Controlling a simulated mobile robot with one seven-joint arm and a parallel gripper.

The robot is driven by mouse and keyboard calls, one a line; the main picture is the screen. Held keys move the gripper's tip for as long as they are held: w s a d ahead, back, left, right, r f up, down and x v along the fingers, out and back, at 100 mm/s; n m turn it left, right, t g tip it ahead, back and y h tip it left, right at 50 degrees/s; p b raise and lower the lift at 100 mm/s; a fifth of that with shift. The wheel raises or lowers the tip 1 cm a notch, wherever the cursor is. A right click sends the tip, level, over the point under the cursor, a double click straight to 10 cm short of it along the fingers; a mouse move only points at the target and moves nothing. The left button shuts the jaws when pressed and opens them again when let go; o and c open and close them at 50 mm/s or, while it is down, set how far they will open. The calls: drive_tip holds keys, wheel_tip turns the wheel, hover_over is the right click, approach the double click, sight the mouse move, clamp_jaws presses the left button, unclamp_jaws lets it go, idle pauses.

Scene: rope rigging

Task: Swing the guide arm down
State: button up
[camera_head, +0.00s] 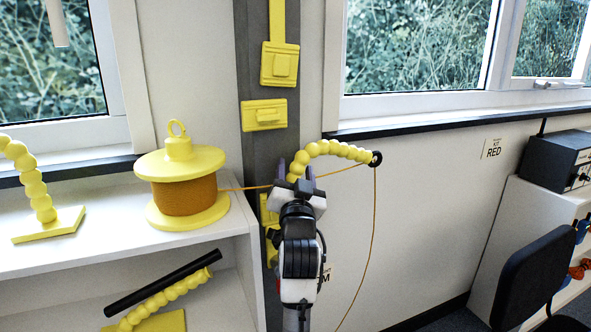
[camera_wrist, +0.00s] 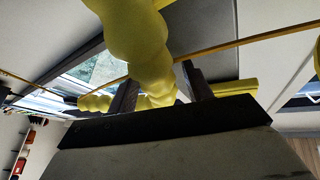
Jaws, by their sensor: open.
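The guide arm (camera_head: 335,149) is a yellow beaded arm in the head view. It curves up from behind my gripper and out to the right, ending in a black ring (camera_head: 376,158). My gripper (camera_head: 296,172) is open at the arm's left, lower end and hides its base. In the wrist view the yellow beads (camera_wrist: 140,45) run down to between the two dark fingers of my gripper (camera_wrist: 160,85). I cannot tell whether either finger touches them. An orange rope (camera_head: 345,171) runs from the spool behind my gripper to the ring, then hangs down.
The yellow spool (camera_head: 182,192) of orange rope stands on the white shelf (camera_head: 95,240) at left. Yellow blocks (camera_head: 264,115) sit on the grey wall post (camera_head: 255,60). A black chair (camera_head: 535,275) is at lower right.

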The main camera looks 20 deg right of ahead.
clamp_jaws()
drive_tip(key=shift+w, duration=0.1)
idle(0.3)
